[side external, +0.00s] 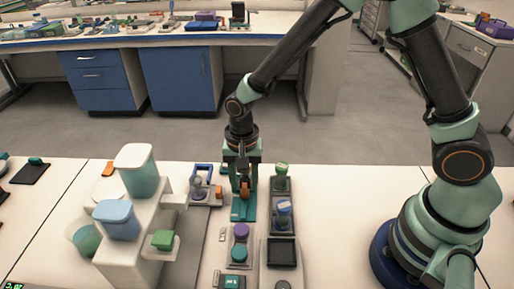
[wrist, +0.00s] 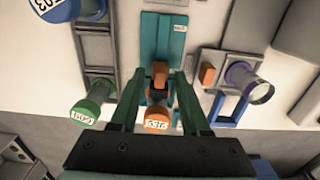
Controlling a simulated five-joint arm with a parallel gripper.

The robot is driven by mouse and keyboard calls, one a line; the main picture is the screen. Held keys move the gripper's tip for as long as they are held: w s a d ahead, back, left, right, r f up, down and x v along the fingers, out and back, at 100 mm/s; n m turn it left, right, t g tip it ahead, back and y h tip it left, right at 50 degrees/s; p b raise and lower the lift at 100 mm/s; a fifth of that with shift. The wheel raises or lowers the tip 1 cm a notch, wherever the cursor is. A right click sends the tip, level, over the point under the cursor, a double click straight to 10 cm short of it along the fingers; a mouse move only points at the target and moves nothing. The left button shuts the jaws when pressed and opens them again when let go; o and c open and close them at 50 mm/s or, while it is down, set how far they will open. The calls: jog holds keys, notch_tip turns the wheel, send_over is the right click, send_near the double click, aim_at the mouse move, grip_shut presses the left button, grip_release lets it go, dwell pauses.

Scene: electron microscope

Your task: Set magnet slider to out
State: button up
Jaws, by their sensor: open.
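A teal plate (side external: 243,211) on the bench carries an orange slider-like part (side external: 244,188); I take it for the magnet slider, though no readable name shows. In the wrist view the teal plate (wrist: 163,35) runs up the middle, with an orange block (wrist: 160,74) and a round orange labelled knob (wrist: 157,118) on a dark slot. My gripper (side external: 243,183) points down over the plate. In the wrist view its green fingers are apart, one on each side of the orange parts (wrist: 160,82). I cannot tell whether either finger touches them.
A green labelled knob (wrist: 83,118) stands left of the fingers in the wrist view. A purple-ringed cylinder (wrist: 250,82) and blue frame (wrist: 228,117) stand right. In the side view, a white microscope body (side external: 135,230) stands left, and a purple knob (side external: 240,230) stands in front of the plate.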

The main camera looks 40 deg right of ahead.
grip_shut()
dwell(1.4)
